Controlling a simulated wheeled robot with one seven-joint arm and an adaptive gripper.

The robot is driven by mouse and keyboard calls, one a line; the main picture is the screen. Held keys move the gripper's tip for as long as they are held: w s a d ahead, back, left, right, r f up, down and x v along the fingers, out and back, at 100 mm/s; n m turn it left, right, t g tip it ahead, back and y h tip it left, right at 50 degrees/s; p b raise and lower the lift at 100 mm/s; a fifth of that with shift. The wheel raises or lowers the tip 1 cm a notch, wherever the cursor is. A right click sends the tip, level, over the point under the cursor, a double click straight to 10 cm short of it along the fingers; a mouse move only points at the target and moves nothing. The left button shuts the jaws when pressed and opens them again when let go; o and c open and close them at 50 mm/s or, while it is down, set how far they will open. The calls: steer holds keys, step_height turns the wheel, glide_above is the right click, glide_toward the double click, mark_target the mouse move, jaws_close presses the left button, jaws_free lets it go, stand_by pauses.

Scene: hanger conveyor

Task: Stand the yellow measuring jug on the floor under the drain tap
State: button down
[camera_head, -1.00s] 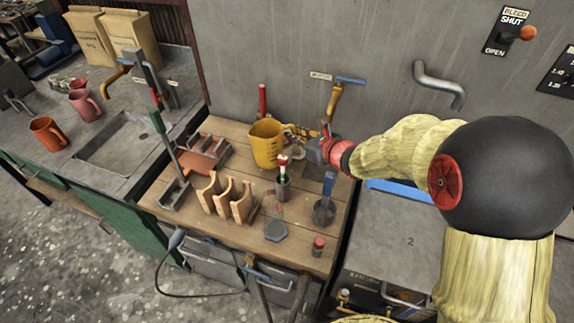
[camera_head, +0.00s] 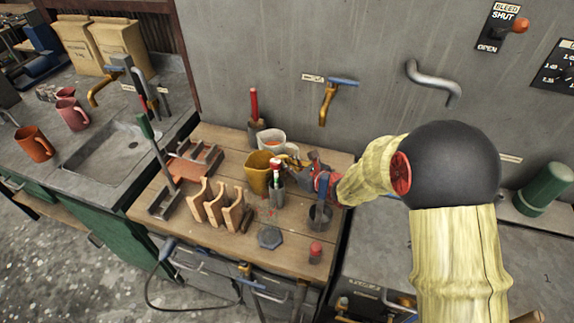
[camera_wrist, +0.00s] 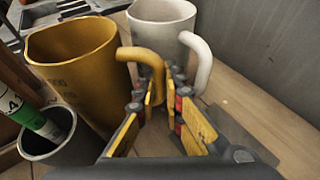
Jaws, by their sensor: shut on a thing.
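The yellow measuring jug (camera_head: 257,174) is at the workbench, upright or nearly so, just behind a dark cup holding a green-and-white tube. I cannot tell whether its base touches the wood. My gripper (camera_head: 293,163) comes from the right and is shut on the jug's handle. In the wrist view the yellow jug (camera_wrist: 80,75) is at left, its handle between the finger pads of my gripper (camera_wrist: 163,88). A brass tap with a blue lever (camera_head: 327,102) is on the grey wall above the bench; I cannot tell whether it is the drain tap.
A white jug (camera_head: 271,139) stands close behind the yellow one. A wooden rack (camera_head: 215,207), cups and a hexagonal block (camera_head: 270,237) crowd the bench (camera_head: 185,228). A hose (camera_head: 150,290) hangs in front. Speckled floor (camera_head: 85,285) is clear at lower left.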

steer(key=shift+f, duration=0.15)
steer(key=c, duration=1.9)
jaws_free()
